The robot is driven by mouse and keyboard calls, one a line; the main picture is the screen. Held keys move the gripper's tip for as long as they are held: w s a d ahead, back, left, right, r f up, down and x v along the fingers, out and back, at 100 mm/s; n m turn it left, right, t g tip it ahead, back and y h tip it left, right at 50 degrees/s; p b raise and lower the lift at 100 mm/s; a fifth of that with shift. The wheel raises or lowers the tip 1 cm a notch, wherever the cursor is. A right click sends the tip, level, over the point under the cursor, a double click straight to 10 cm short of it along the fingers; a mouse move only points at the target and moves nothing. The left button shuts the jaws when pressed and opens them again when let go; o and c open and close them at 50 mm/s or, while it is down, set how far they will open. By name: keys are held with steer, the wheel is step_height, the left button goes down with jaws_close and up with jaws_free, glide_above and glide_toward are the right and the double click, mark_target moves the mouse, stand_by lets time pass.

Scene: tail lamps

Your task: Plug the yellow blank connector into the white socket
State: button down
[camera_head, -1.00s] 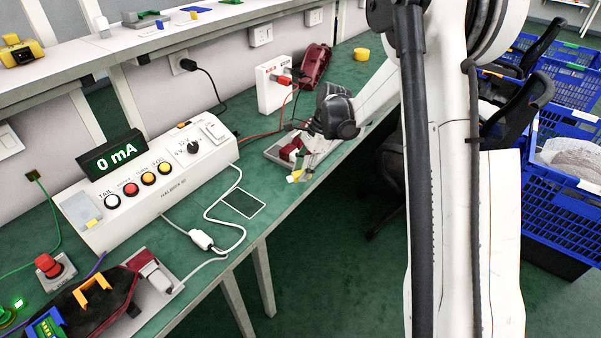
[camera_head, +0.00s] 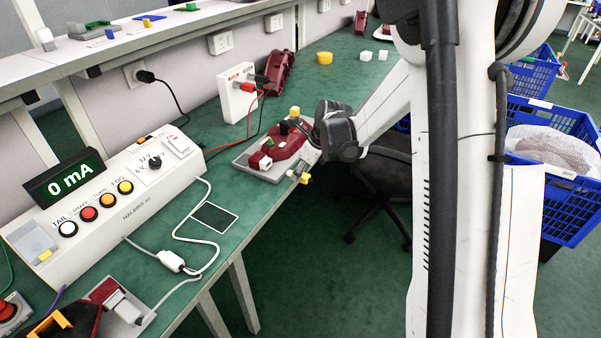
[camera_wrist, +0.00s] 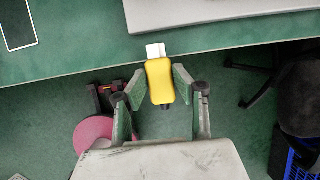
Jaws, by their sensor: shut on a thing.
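My gripper (camera_wrist: 160,82) is shut on the yellow blank connector (camera_wrist: 160,80), whose pale tip points at the bench's front edge in the wrist view. In the head view my gripper (camera_head: 299,174) holds the yellow connector (camera_head: 304,178) just off the front edge, beside the grey plate. A dark red tail lamp (camera_head: 283,150) lies on that plate. A small white socket (camera_head: 262,161) shows at the lamp's near left end, apart from the connector. Part of the lamp is hidden behind my wrist.
A yellow piece (camera_head: 295,111) and a black one stand on the lamp's far side. A white power box (camera_head: 238,93) with red and black leads stands behind. The tester (camera_head: 110,205) and a white cable plug (camera_head: 172,261) lie left. A chair (camera_head: 385,190) stands beneath my arm.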

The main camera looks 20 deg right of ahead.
steer(key=shift+w+a+b, duration=0.5)
steer(key=shift+w+a, duration=1.4)
steer(key=shift+w, duration=0.2)
steer(key=shift+w+a+b, duration=0.1)
steer(key=shift+b, duration=0.2)
steer(key=shift+w+a, duration=0.9)
steer(key=shift+w, duration=0.1)
stand_by(0.4)
steer(key=c, duration=1.3)
jaws_free()
